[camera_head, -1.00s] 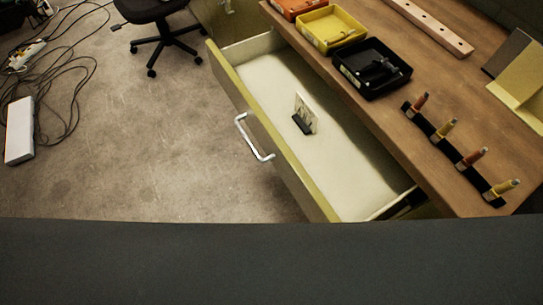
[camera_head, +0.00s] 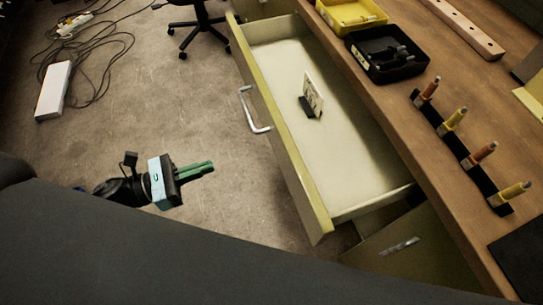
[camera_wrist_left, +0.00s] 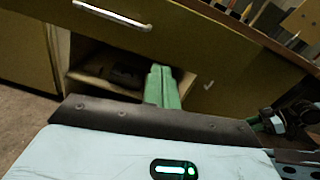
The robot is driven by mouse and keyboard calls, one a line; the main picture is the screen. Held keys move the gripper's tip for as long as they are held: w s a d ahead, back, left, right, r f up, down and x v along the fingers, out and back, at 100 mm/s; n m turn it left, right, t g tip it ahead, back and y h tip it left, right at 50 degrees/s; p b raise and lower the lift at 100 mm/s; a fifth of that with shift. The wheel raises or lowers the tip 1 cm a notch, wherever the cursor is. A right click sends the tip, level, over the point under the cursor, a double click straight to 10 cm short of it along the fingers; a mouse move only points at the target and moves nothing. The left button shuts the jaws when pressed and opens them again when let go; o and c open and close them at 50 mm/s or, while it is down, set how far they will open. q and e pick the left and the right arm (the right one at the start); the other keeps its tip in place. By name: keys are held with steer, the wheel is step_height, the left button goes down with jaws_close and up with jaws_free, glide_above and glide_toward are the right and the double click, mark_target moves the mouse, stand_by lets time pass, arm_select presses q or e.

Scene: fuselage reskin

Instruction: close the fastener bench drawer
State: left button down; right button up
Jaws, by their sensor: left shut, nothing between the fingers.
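The fastener bench drawer (camera_head: 283,143) is pulled far out of the bench, with a pale bottom and a yellow-green front edge. Its silver bar handle (camera_head: 252,111) is on the outer front face. In the left wrist view a silver handle (camera_wrist_left: 112,14) shows at the top on an olive front. A small card in a dark stand (camera_head: 312,97) is inside the drawer. My left gripper (camera_head: 212,166) has green fingers, shut and empty, left of the drawer front and apart from it. The fingers also show in the left wrist view (camera_wrist_left: 161,75).
The wooden bench top (camera_head: 400,115) holds a yellow bin (camera_head: 350,14), a black bin (camera_head: 385,52) and a strip of upright tools (camera_head: 465,150). A lower cabinet front (camera_head: 415,260) is below. Cables and a white power strip (camera_head: 53,90) lie on the floor near an office chair (camera_head: 200,25).

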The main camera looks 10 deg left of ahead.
arm_select(q)
steer(key=m, duration=0.2)
steer(key=p, duration=0.2)
glide_toward(276, 146)
steer(key=shift+g+h, duration=0.3)
steer(key=shift+g, duration=0.1)
steer(key=x, duration=0.6)
steer(key=shift+w+a+f, duration=0.1)
steer(key=shift+w+a, duration=0.15)
steer(key=shift+w, duration=0.15)
steer(key=shift+w+d+f, duration=0.1)
steer(key=shift+w+d, duration=0.1)
steer(key=shift+d, duration=0.15)
